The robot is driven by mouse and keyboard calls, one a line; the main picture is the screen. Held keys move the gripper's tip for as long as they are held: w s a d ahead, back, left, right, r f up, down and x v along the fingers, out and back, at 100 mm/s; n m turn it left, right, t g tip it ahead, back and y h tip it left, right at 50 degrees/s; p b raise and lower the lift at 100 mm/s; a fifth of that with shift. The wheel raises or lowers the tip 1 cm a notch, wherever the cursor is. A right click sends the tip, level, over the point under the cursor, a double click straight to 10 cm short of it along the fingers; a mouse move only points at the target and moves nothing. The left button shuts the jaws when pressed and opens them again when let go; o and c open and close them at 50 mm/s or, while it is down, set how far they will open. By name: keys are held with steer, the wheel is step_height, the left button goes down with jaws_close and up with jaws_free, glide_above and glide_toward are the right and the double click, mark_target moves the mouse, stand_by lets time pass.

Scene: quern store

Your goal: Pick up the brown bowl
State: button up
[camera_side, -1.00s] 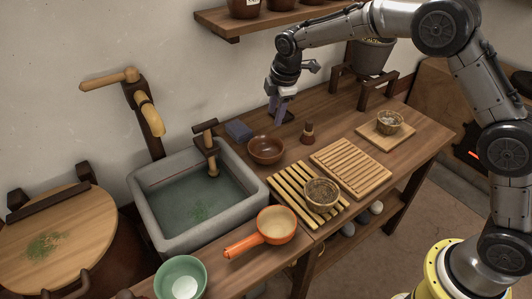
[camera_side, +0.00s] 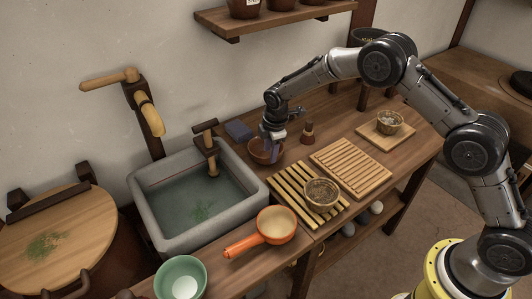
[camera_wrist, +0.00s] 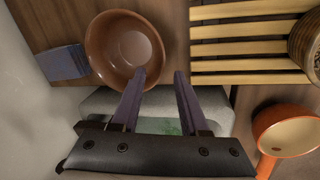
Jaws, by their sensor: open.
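My gripper (camera_side: 272,154) points down at the bowl's right side. In the wrist view the bowl (camera_wrist: 112,62) looks empty and shows whole except where the left fingertip overlaps its lower right edge. My gripper (camera_wrist: 160,76) is open there, with nothing between its two purple-grey fingers. The left finger is at or over the rim; I cannot tell whether it touches.
A blue-grey block (camera_side: 239,131) lies left of the bowl. The stone sink (camera_side: 150,217) with its tap (camera_side: 212,168) is in front. A small brush (camera_side: 307,133), slatted racks (camera_side: 284,189) and an orange pan (camera_side: 275,225) stand nearby.

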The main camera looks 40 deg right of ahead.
mark_target(269, 163)
steer(key=shift+w+d+f, duration=0.1)
steer(key=shift+w+f, duration=0.1)
steer(key=shift+f, duration=0.75)
steer(key=shift+w+f, duration=0.15)
steer(key=shift+f, duration=0.8)
jaws_close()
